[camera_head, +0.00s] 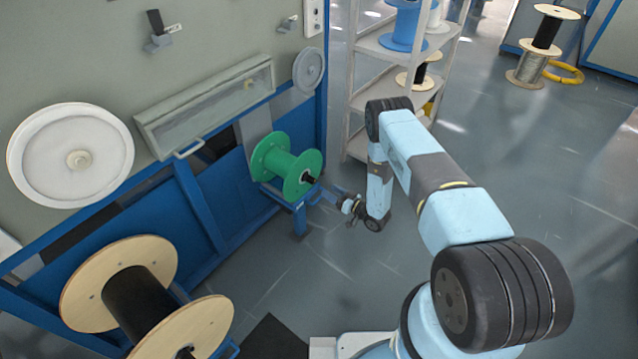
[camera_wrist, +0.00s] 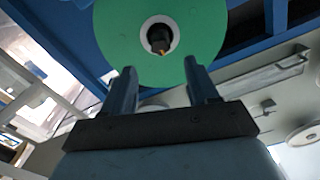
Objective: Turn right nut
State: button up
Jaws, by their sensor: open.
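The green spool (camera_head: 286,164) sits on a blue stand beside the machine in the head view. A dark nut (camera_head: 307,178) shows at the centre of its right-hand face. In the wrist view the green spool (camera_wrist: 160,40) faces the camera, and the nut (camera_wrist: 159,38) sits in a white hub ring at its middle. My gripper (camera_wrist: 158,78) is open and empty, with its two fingers pointing toward the spool just off the nut. In the head view my gripper (camera_head: 345,203) is small and close to the spool's right side; its finger gap is hard to make out there.
The grey-white shelf (camera_head: 357,100) with spools stands behind my arm. The wood-flanged spool (camera_head: 120,285) is at the lower left, with a white wheel (camera_head: 70,155) on the machine wall. A blue stand (camera_head: 300,222) is under the green spool.

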aim_at(315, 182)
jog(key=x, duration=0.9)
jog(key=shift+w+a, duration=0.1)
